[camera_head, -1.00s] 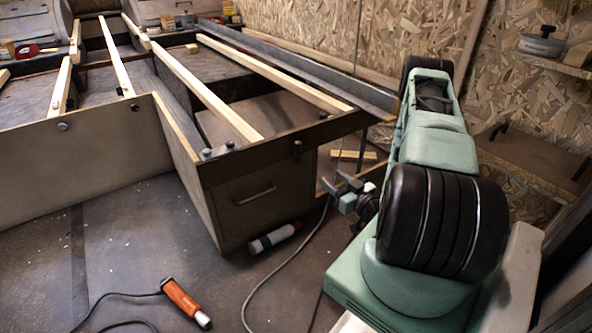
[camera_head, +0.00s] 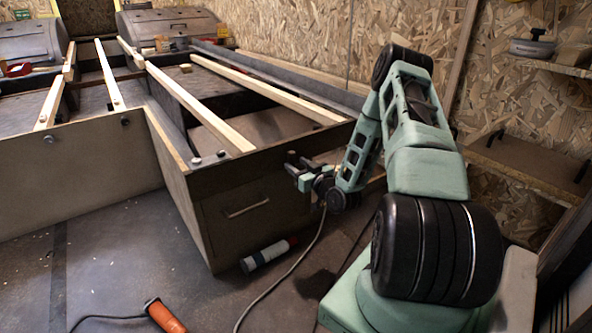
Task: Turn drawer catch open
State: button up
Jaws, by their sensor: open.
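The drawer (camera_head: 230,228) is set in the near end of a bed-like wooden frame and looks shut, with a slim bar handle (camera_head: 248,209) across its front. My gripper (camera_head: 296,168) is open, in front of the upper right part of the drawer end, just below the dark top rail (camera_head: 235,172). The drawer catch is not clearly visible now; it is in the dark area at my fingertips, and I cannot tell its angle. I cannot tell whether the fingers touch it. Nothing shows between the fingers.
A white and red cylinder (camera_head: 268,254) lies on the floor below the drawer. An orange-handled tool (camera_head: 165,316) with a cable lies at the front. Pale slats (camera_head: 200,105) cross the frame. Shelves (camera_head: 530,165) stand at right against the chipboard wall.

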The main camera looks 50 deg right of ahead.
jog(key=shift+w+d, duration=0.1)
jog(key=shift+w, duration=0.6)
grip_shut()
